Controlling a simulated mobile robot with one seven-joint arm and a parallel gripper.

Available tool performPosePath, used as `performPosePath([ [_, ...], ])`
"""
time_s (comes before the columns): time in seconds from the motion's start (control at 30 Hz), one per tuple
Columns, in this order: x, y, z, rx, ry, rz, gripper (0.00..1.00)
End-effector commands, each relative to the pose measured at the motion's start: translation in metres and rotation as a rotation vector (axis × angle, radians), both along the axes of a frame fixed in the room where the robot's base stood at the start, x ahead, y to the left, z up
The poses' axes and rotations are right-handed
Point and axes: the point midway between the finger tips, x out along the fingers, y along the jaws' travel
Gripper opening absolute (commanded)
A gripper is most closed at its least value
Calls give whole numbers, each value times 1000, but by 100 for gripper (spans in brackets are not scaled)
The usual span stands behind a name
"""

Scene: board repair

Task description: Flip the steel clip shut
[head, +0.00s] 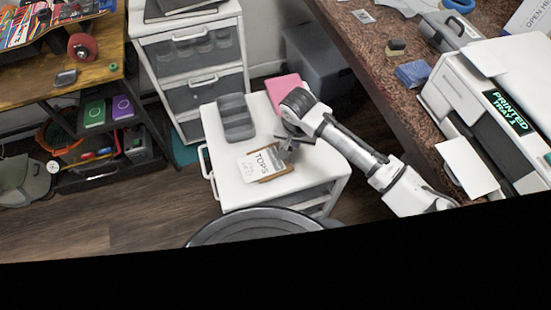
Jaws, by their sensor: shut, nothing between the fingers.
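A small brown clipboard (286,172) lies on top of the white drawer cabinet (315,178), with a white sheet marked "TOPS" (250,166) on it. The steel clip appears to be a small grey shape at the board's right end, beside my gripper (286,152). It is too small and too covered to tell whether it stands up or lies flat. My gripper is shut and empty, low over that end of the board. I cannot tell whether it touches the clip.
A grey object (236,118) and a pink item (284,88) lie on the same cabinet top. A taller drawer unit (190,70) stands behind. A granite-look counter (375,75) with a printer (490,95) runs along the right. A dark round-topped thing (250,228) is in front.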

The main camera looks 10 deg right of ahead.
Motion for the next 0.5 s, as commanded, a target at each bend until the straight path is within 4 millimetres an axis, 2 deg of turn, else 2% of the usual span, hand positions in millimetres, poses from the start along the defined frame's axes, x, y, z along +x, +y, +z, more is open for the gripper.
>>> performPosePath([
  [0.5, -6, 19, -1, 2, 2, 2, 0],
])
